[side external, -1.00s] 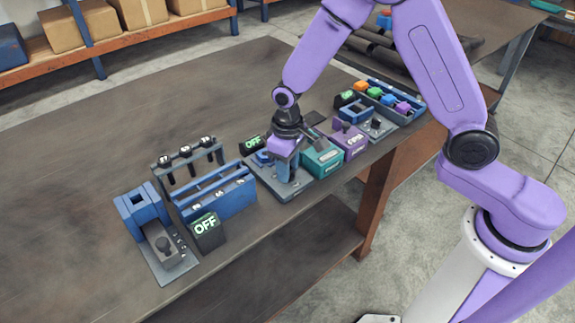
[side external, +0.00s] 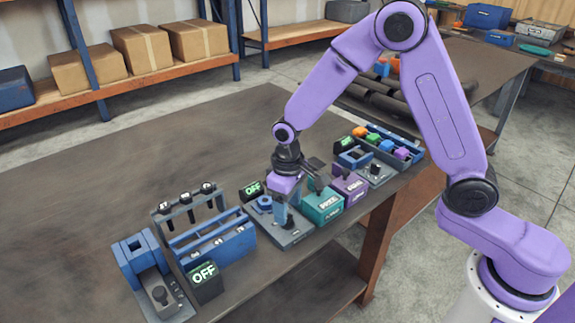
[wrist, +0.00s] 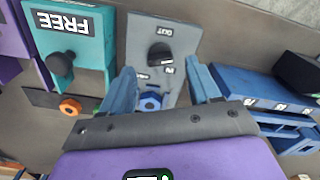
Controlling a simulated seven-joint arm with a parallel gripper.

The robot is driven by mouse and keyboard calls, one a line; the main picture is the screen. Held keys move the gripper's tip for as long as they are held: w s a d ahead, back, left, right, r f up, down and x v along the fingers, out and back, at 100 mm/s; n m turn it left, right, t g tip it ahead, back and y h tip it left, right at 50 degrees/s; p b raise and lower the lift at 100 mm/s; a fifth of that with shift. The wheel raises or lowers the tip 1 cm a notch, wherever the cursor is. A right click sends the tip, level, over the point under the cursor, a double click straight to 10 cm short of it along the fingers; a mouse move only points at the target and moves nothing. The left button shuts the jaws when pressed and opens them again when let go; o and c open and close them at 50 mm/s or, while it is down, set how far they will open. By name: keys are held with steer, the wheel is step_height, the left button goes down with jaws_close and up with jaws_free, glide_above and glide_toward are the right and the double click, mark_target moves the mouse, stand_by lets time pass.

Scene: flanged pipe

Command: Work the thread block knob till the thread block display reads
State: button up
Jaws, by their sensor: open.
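What looks like the thread block is a grey plate (side external: 286,238) at the table's front edge, with a blue ring (side external: 264,203) on it. Its small dark display (side external: 251,190) behind reads OFF. My gripper (side external: 284,220) points down over the plate, to the right of the ring. In the wrist view the plate (wrist: 180,35) carries a black knob (wrist: 160,54) with a label OUT beyond it. The knob shows between and just past my open blue fingers (wrist: 162,72). The blue ring (wrist: 150,101) lies nearer the palm. Whether the fingers touch the knob I cannot tell.
A teal box (side external: 322,207) marked FREE and a purple box (side external: 350,187) stand close on the right. A blue rack (side external: 215,240) and another OFF display (side external: 203,275) stand on the left. The table behind is clear.

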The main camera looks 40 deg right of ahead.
step_height(320, 180, up, 15)
steer(key=shift+f, duration=0.15)
stand_by(0.4)
steer(key=s+d+f+n, duration=0.1)
steer(key=s+d+n, duration=0.3)
steer(key=s, duration=0.9)
steer(key=s+d+f+n, duration=0.1)
steer(key=s+d+n, duration=0.3)
steer(key=s, duration=1)
steer(key=d, duration=0.2)
steer(key=shift+d+f, duration=0.35)
steer(key=shift+f, duration=0.05)
